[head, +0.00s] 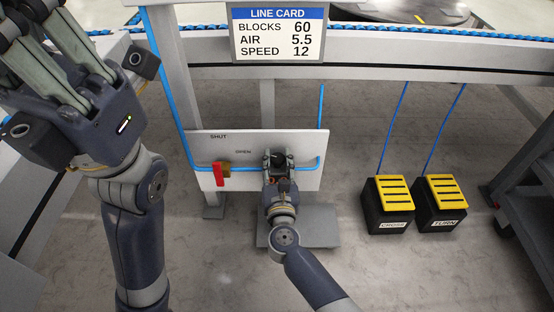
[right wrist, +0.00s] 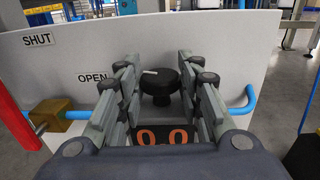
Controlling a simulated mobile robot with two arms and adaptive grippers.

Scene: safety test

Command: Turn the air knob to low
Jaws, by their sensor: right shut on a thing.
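The black air knob (right wrist: 160,88) is on a pale panel (right wrist: 225,50). Its short white mark lies toward the left side of its top. My right gripper (head: 279,170) is at the panel, with its fingers on both sides of the knob, shut on it. Below the knob, between the fingers, a dark display (right wrist: 163,138) reads 0.0 in orange. My left gripper (head: 55,35) is raised at the upper left of the head view, away from the panel. Its fingertips are partly cut off, so its opening is unclear.
Left of the knob is a brass valve (right wrist: 58,115) with a red handle (head: 217,174), near SHUT and OPEN labels. A line card (head: 278,33) reads BLOCKS 60, AIR 5.5, SPEED 12. Two black-and-yellow pedals (head: 393,190) (head: 440,190) stand on the floor at right.

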